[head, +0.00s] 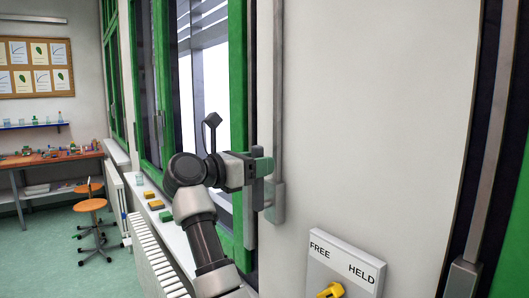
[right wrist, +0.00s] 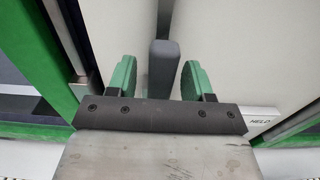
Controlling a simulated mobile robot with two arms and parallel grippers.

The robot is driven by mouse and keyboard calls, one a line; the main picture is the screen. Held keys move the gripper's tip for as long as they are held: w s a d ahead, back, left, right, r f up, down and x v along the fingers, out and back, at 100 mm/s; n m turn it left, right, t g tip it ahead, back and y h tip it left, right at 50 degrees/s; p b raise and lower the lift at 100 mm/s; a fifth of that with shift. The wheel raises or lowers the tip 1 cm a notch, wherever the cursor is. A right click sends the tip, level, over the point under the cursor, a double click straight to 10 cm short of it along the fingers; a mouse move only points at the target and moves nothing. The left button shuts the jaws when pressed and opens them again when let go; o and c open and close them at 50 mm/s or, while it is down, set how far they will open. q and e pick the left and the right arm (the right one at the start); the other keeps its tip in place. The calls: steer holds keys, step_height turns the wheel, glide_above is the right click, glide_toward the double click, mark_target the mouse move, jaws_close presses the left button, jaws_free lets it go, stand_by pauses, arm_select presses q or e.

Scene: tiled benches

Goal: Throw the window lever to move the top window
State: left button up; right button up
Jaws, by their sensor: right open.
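The window lever (right wrist: 163,68) is a dark grey upright bar in the right wrist view, standing between the two green fingers of my right gripper (right wrist: 158,80). The gripper is open, with a visible gap on each side of the bar. In the head view my right gripper (head: 264,165) is at the wall beside the green window frame (head: 238,90). A dark grey piece of the lever (head: 258,192) shows just below the fingers, by a grey housing (head: 277,204) at the foot of a vertical rod (head: 278,90). My left gripper is out of view.
A plate (head: 343,268) marked FREE and HELD with a yellow knob (head: 331,290) is on the wall below right. Another rod (head: 491,160) runs at the far right. A radiator (head: 158,262) and sill with small blocks (head: 155,205) lie left; stools (head: 92,205) stand farther back.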

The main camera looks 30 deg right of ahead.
steer(key=shift+w+d+r+p, duration=0.1)
steer(key=shift+d+p, duration=0.2)
steer(key=shift+d, duration=0.65)
jaws_close()
